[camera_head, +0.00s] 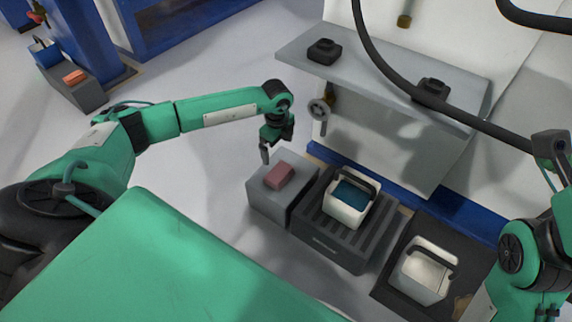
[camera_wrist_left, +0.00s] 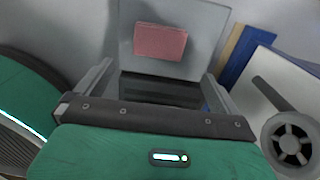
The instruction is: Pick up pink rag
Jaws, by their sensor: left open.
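The pink rag (camera_head: 279,176) is a small folded block lying on top of a grey box (camera_head: 262,203). My left gripper (camera_head: 266,151) is above and just behind the box in the head view, apart from the rag. In the left wrist view the rag (camera_wrist_left: 160,42) lies ahead of my open left gripper (camera_wrist_left: 155,80), on the grey box top, with nothing between the fingers. My right arm (camera_head: 530,255) shows at the right edge of the head view; its fingertips cannot be made out.
Beside the box stands a dark slatted stand (camera_head: 325,240) bearing a white bucket (camera_head: 345,212) with blue contents. Another white bucket (camera_head: 424,272) stands on a dark base at lower right. A grey shelf (camera_head: 385,82) and a handwheel (camera_head: 318,110) are close behind. Floor left of the box is clear.

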